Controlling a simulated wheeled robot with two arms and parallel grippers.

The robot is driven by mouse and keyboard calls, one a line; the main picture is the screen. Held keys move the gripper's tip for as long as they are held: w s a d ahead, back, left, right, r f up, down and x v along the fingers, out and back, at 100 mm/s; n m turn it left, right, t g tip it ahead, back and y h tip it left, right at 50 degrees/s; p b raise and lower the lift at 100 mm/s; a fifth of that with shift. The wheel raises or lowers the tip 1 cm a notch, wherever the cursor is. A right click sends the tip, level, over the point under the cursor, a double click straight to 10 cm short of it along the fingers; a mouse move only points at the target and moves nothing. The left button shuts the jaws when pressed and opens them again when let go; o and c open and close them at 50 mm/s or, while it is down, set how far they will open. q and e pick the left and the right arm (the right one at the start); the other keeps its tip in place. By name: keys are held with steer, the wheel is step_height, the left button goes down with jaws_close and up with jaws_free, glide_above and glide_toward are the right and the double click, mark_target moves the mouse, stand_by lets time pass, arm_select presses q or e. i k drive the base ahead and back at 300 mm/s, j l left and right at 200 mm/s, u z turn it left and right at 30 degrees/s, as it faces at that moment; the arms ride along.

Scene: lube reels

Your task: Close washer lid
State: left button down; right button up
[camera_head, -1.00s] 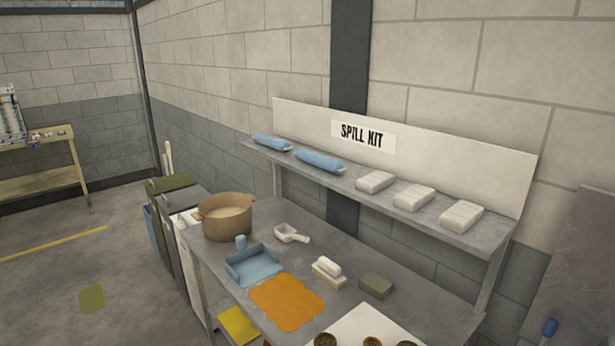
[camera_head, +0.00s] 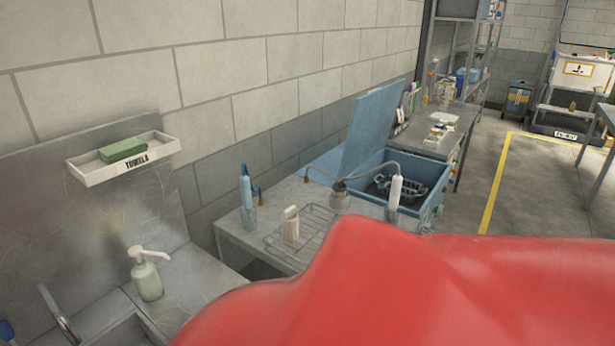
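The blue washer (camera_head: 433,206) stands against the wall right of the picture's middle. Its blue lid (camera_head: 374,128) is open and stands nearly upright at the side by the wall. Inside the tub is a dark basket (camera_head: 408,186). A thin hose with a white handle (camera_head: 395,192) shows in front of the tub. The washer's lower front is partly hidden. Neither of my grippers is in view.
A large red smooth shape (camera_head: 420,290) fills the lower foreground; I cannot tell what it is. A metal bench holds a wire rack (camera_head: 305,228) and bottles. A soap pump (camera_head: 147,275) stands by a sink at left. Open floor (camera_head: 475,165) lies right of the washer.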

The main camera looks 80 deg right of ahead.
mark_target(373, 115)
steer(key=z, duration=3.05)
steer(key=l+u, duration=0.1)
steer(key=u, duration=1.25)
steer(key=l+u, duration=0.45)
steer(key=k+l+u, duration=0.15)
steer(key=u, duration=0.3)
steer(key=k+l+u, duration=0.15)
steer(key=l+u, duration=0.3)
steer(key=k+l+u, duration=0.15)
steer(key=u, duration=0.35)
steer(key=k+l+u, duration=0.15)
steer(key=u, duration=0.3)
steer(key=k+l+u, duration=0.15)
steer(key=u, duration=0.25)
steer(key=k+u, duration=0.75)
steer(key=k, duration=0.4)
steer(key=k+l+z, duration=0.1)
steer(key=k, duration=0.3)
